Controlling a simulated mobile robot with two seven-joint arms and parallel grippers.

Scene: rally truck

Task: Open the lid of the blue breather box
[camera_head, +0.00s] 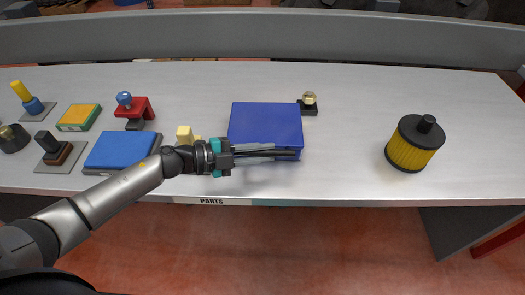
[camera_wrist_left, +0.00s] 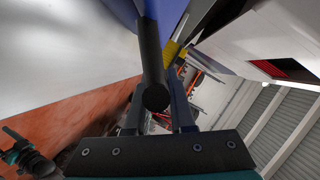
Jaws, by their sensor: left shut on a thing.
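The blue breather box (camera_head: 265,122) sits near the middle of the grey bench, and its lid looks closed. My left gripper (camera_head: 293,151) reaches along the front face of the box from the left. It is shut on a black bar at the box front, likely the lid's handle. In the left wrist view the round-ended black bar (camera_wrist_left: 151,50) lies between the two fingers, with blue surface of the box (camera_wrist_left: 118,10) behind it. The fingers hide part of the box front.
A black-topped yellow filter (camera_head: 410,155) stands to the right. A brass knob on a black block (camera_head: 309,104) is close behind the box. A yellow piece (camera_head: 184,134), a flat blue block (camera_head: 122,149) and a red part (camera_head: 138,107) are to the left. The bench between box and filter is clear.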

